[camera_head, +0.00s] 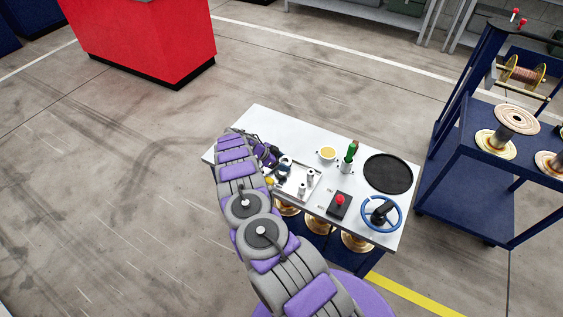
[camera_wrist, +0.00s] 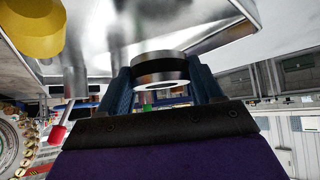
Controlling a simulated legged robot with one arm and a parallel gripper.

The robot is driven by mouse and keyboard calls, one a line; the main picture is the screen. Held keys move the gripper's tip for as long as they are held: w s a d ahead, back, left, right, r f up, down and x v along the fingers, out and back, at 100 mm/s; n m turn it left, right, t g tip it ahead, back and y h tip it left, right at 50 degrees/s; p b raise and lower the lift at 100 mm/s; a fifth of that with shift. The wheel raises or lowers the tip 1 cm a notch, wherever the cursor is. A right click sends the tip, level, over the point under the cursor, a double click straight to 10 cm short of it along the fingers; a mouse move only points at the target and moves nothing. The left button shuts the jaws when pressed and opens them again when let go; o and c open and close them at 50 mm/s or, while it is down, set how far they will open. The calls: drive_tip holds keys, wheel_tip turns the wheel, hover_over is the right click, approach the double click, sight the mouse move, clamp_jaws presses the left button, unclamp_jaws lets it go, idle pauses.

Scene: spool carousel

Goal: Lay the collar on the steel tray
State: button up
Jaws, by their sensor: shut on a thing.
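My gripper (camera_wrist: 162,88) is shut on the collar (camera_wrist: 160,65), a shiny metal ring held between two blue fingers in the wrist view. In the head view my gripper (camera_head: 284,166) is at the left end of the steel tray (camera_head: 313,192), which lies on the white table and bears small metal cylinders. The tray's shiny surface (camera_wrist: 225,22) also fills the upper part of the wrist view, close to the collar. I cannot tell whether the collar touches the tray.
A blue spool cart (camera_head: 465,170) stands right. The table's far left is clear.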

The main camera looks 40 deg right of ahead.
drive_tip(key=o, duration=1.3)
drive_tip(key=shift+o, duration=0.2)
drive_tip(key=shift+a, duration=0.1)
drive_tip(key=p+v, duration=0.4)
drive_tip(key=v, duration=1.3)
drive_tip(key=shift+w+r, duration=0.1)
drive_tip(key=shift+w, duration=0.05)
